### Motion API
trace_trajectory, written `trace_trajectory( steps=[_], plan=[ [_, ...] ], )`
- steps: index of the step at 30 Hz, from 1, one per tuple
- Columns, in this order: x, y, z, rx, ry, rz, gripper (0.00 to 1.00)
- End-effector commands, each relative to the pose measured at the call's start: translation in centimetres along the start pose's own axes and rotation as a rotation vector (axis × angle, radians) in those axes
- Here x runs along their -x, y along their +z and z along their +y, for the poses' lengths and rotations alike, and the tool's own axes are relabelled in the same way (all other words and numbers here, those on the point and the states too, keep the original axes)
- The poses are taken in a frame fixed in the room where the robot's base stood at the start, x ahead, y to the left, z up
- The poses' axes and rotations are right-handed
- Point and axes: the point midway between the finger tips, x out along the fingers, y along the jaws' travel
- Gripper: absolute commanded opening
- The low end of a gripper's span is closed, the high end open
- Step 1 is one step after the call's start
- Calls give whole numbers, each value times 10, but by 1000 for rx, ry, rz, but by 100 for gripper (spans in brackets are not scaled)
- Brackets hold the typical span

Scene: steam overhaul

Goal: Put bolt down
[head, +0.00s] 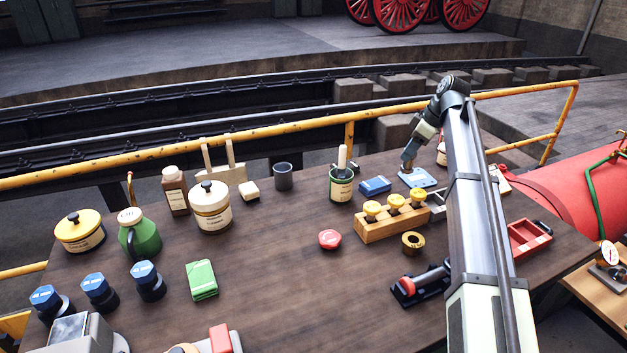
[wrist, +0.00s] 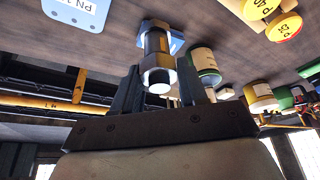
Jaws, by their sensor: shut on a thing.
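My gripper (head: 409,155) is at the back right of the table, pointing down. In the wrist view my gripper (wrist: 160,82) has its two dark fingers closed around a bolt (wrist: 158,48) with a dark shank and pale metal ends. In the head view the bolt is small and mostly lost against the fingers. A light-blue plate marked PN (head: 424,181) lies on the table right by the gripper. It also shows in the wrist view (wrist: 78,10), off to one side of the bolt. I cannot tell whether the bolt touches anything below.
A blue box (head: 375,186) and a green tin (head: 341,188) stand left of the gripper. A wooden block with yellow knobs (head: 393,222) is in front. A yellow railing (head: 350,138) runs behind the table (head: 275,275). Three blue-topped dark pieces (head: 99,293) stand far left. The table's middle has clear room.

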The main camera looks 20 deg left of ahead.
Motion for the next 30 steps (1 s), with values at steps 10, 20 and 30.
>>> trace_trajectory(
  steps=[10, 20, 30],
  plan=[
    [-56, -138, -6, 132, -53, 2, 0],
    [-103, -244, -32, 232, -93, 3, 0],
    [-122, -281, -48, 269, -108, 3, 0]
  ],
)
